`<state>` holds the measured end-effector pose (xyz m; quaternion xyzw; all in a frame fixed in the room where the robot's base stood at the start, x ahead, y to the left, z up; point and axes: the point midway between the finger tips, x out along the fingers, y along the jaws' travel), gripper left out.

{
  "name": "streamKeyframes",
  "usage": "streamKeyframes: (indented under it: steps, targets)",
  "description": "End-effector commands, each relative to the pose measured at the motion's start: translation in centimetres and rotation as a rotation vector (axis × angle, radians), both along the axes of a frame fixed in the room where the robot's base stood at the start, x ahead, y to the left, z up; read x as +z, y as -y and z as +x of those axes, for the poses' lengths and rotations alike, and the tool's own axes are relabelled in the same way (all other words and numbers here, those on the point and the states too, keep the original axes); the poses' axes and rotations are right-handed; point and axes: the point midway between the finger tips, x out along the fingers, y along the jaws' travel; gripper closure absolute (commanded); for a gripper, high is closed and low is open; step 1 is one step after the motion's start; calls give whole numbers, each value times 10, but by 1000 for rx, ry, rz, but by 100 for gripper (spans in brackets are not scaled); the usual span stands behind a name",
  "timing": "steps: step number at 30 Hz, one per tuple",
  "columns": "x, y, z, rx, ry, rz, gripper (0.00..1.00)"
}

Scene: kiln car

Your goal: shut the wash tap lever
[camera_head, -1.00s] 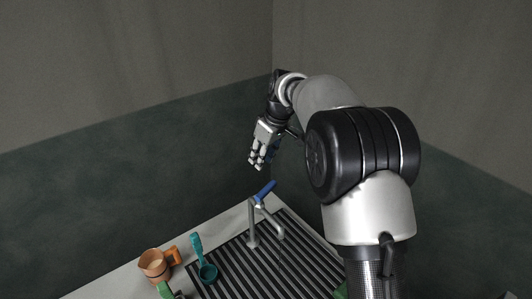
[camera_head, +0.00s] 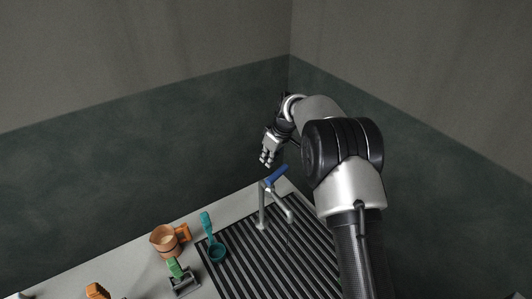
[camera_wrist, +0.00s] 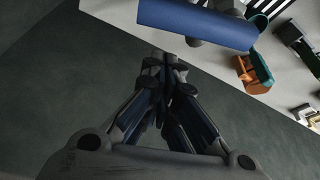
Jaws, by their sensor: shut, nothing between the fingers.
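The wash tap (camera_head: 263,207) is a grey metal post with a bent spout, standing at the far end of the black slatted drain grate (camera_head: 262,262). Its blue lever (camera_head: 276,176) sits on top, slanting up to the right. In the wrist view the blue lever (camera_wrist: 197,23) lies large across the top, just beyond the fingertips. My gripper (camera_head: 265,163) is just behind and left of the lever, pointing down. In the wrist view my gripper (camera_wrist: 165,62) has its fingers together, with nothing between them. I see no contact with the lever.
An orange object (camera_head: 97,291) shows at the lower left edge. Dark green walls meet in a corner behind the counter (camera_head: 130,270).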

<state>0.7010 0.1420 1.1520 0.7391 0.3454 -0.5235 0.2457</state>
Motion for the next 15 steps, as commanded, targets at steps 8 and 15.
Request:
streamKeyframes:
  steps: [8,15]
  targets:
    - [-1,15,-14,2,-3,-1,100]
    - [-1,16,-14,1,-3,0,100]
